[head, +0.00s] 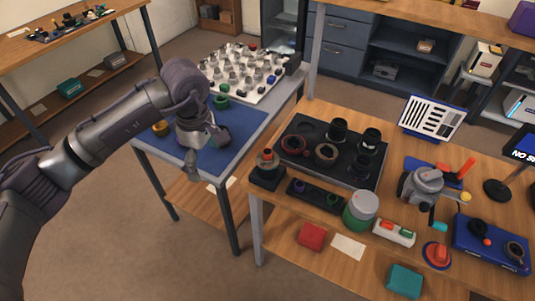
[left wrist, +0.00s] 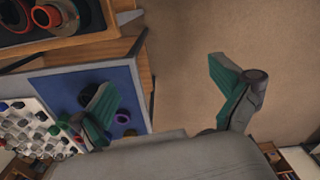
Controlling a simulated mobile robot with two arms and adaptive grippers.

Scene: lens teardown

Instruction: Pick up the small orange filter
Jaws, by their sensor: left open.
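A small orange ring (head: 160,128), which looks like the orange filter, lies on the left part of the blue mat (head: 243,122) in the head view. A small orange spot (left wrist: 130,132) shows on the mat in the left wrist view, partly hidden near my finger; I cannot tell if it is the same ring. My left gripper (head: 205,150) is over the front part of the mat, to the right of the orange ring. Its fingers are spread and empty, and they also show wide apart in the left wrist view (left wrist: 168,105). My right gripper is in neither view.
A green ring (head: 221,102) lies at the mat's back, and a purple ring (left wrist: 122,116) shows in the left wrist view. Behind stands a white board (head: 262,92) with many small pieces. A wooden bench (head: 300,205) with a dark lens tray is at right.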

